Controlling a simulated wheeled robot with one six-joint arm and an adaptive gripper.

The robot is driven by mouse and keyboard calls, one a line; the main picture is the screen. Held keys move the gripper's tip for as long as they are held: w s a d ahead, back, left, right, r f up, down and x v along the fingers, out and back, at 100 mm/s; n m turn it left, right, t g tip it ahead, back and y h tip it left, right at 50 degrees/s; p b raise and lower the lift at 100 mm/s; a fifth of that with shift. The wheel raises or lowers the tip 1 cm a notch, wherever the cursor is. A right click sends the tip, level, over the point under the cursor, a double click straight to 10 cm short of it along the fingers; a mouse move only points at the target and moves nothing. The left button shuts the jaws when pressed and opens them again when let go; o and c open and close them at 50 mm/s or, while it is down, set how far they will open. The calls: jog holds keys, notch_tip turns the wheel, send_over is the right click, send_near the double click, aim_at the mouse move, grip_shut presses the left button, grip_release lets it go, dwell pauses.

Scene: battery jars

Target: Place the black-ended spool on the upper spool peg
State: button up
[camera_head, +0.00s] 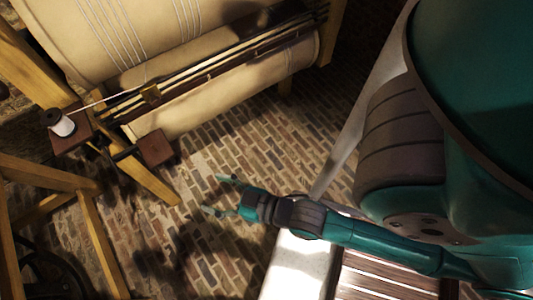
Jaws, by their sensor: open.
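A spool with black ends and white thread (61,124) stands upright on a brown wooden block (72,141) at the left end of the machine. I cannot tell whether a peg runs through it. A second brown block (155,148) sits to its right, with a short dark rod (125,154) beside it and no spool on it. My gripper (219,195) is open and empty above the brick floor, to the right of and below both blocks in the picture, well apart from them.
A large cloth-covered roller machine (215,95) with wooden legs fills the upper left. A light strand (95,103) runs near the spool to a brass piece (150,94). A wooden frame (97,235) stands lower left. Brick floor (230,140) lies clear between.

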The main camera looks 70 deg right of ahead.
jog(key=s+r+g, duration=0.1)
jog(key=s, duration=1.4)
jog(key=shift+s+r, duration=0.15)
jog(key=shift+r, duration=0.1)
